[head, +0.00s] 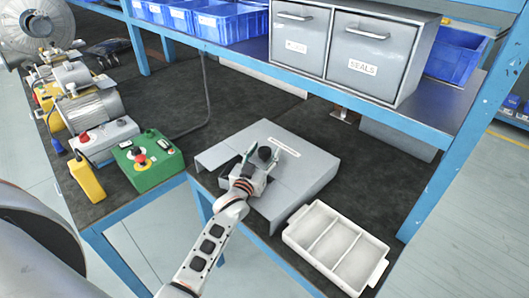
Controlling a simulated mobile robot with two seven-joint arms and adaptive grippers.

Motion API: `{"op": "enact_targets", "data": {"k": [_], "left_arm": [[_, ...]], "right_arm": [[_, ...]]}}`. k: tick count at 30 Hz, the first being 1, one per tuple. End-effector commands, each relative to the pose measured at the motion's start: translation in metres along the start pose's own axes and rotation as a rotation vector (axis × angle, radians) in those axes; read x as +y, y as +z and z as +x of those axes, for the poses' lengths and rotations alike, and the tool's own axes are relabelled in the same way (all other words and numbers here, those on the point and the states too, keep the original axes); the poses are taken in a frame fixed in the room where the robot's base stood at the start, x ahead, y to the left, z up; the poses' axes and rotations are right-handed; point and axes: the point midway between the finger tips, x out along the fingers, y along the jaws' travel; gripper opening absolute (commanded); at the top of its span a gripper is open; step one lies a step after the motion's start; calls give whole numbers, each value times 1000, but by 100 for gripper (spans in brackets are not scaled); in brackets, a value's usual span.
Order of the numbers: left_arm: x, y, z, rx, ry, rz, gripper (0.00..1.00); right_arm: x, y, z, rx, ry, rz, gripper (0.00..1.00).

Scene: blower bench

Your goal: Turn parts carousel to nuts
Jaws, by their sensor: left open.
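The parts carousel seems to be the low grey metal housing (315,172) on the dark bench mat, with a dark round knob (265,153) on top. A small white label strip (285,147) lies behind the knob; its text is too small to read. My left gripper (259,158) is over the housing's top with its fingers open around or just beside the knob. I cannot tell whether they touch it. The gripper hides part of the top, and no nuts or compartment marking can be made out. My right gripper is out of view.
A white three-compartment tray (335,246) stands at the bench's front right, looking empty. A green control box (148,163) with a red button and a yellow pendant (87,179) are left. Above, a blue shelf holds grey drawers, one labelled SEALS (365,64), and blue bins (225,23).

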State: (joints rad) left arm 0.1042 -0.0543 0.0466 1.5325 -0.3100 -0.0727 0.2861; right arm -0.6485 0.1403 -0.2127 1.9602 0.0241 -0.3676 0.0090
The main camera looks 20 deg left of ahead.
Motion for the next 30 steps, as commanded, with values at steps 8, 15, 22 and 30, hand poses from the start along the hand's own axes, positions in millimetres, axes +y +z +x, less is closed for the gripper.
{"op": "enact_targets", "data": {"k": [8,15,22,30], "left_arm": [[0,2,-14,-2,0,-1,49],[0,2,-60,-3,0,0,49],[0,1,-100,-2,0,-1,49],[0,0,-120,0,0,-1,49]], "right_arm": [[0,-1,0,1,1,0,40],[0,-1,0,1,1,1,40],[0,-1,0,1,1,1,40],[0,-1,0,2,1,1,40]]}}
